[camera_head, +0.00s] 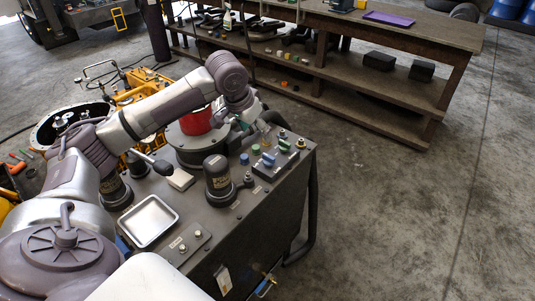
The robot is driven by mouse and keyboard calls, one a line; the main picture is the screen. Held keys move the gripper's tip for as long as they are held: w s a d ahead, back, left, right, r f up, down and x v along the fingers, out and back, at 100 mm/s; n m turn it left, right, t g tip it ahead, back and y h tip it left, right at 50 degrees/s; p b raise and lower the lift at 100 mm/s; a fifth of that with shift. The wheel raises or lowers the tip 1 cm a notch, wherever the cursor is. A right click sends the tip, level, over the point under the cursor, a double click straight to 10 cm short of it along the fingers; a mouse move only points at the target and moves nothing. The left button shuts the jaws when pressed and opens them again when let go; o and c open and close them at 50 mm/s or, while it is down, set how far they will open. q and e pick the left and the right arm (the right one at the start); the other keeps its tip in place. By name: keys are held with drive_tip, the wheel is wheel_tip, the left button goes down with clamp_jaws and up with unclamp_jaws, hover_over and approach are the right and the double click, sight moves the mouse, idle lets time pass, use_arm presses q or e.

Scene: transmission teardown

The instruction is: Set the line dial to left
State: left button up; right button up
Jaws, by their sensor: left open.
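My left arm reaches across the dark grey machine bench (258,212). My left gripper (262,126) is open above the bench's far right part, close to a cluster of small controls. The cluster has blue handles (269,158), a green one (284,145) and brass-coloured fittings, on a dark block. A blue knob (244,159) and a green knob (256,149) stand just left of it. I cannot tell which control is the line dial, nor read its setting. The fingertips are small and partly blurred against the fittings. My right gripper is not in view.
A dark canister (218,178), a white tray (150,221) and a small control panel (188,242) are on the bench. A wooden shelf table (400,32) is at the back. The floor at right is clear.

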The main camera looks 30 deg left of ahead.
sight(269, 156)
use_arm(q)
drive_tip(key=p+x, duration=0.1)
drive_tip(key=x, duration=1.2)
drive_tip(key=shift+d+f+p, duration=0.1)
drive_tip(key=shift+f+p, duration=0.15)
drive_tip(key=shift+p, duration=0.05)
drive_tip(key=c, duration=1.2)
drive_tip(key=shift+o, duration=0.2)
